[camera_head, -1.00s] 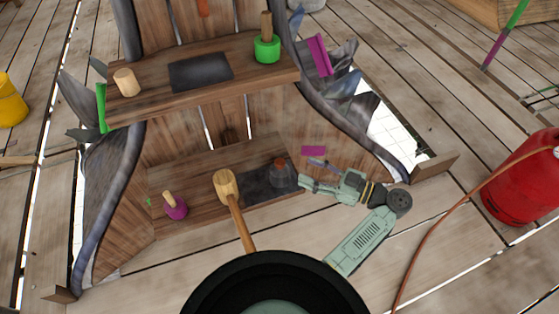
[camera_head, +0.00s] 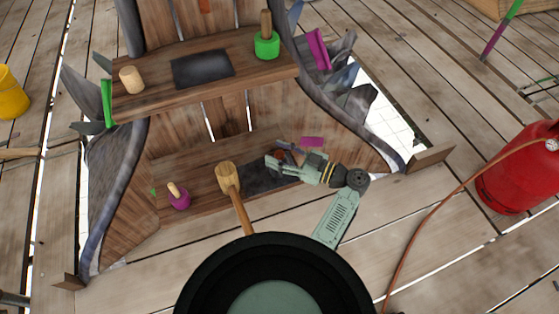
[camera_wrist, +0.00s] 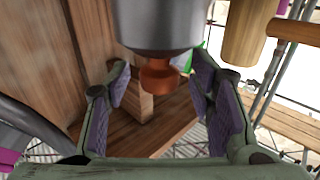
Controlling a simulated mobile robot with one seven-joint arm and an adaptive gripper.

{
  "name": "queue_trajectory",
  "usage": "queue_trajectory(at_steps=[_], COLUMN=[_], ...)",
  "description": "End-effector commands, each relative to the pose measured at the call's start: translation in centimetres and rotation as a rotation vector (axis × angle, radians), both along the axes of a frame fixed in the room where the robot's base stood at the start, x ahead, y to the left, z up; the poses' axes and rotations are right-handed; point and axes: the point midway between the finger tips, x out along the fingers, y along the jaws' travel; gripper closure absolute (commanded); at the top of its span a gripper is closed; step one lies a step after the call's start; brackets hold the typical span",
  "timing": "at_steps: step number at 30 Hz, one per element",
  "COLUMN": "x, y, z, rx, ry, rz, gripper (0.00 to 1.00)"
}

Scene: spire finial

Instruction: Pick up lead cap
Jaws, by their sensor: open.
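The lead cap (camera_wrist: 165,25) is a grey rounded body with a copper-coloured knob (camera_wrist: 158,78) on it, in the wrist view at top centre. The knob lies between my two finger pads, with room on both sides. My gripper (camera_wrist: 160,100) is open, its jaws spread around the knob without visible contact. In the head view my gripper (camera_head: 274,165) is over the dark pad (camera_head: 258,179) on the lower shelf and hides most of the cap there.
A wooden mallet (camera_head: 228,178) stands just left of my gripper, and a purple pot with a peg (camera_head: 178,197) is further left. The upper shelf holds a wooden cylinder (camera_head: 131,79), a dark plate (camera_head: 202,69) and a green pot (camera_head: 267,45). A red gas cylinder (camera_head: 515,168) is at right.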

Motion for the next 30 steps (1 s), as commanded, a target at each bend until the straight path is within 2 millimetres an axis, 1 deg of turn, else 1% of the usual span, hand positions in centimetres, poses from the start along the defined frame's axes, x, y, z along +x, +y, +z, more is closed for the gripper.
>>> queue_trajectory(at_steps=[2, 23, 30], x=[0.0, -0.01, -0.01], y=[-0.02, -0.05, -0.05], z=[0.0, 0.02, 0.02], rx=[0.0, 0.0, 0.0], ry=[0.0, 0.0, 0.0], rz=[0.0, 0.0, 0.0], gripper=[0.53, 1.0, 1.0])
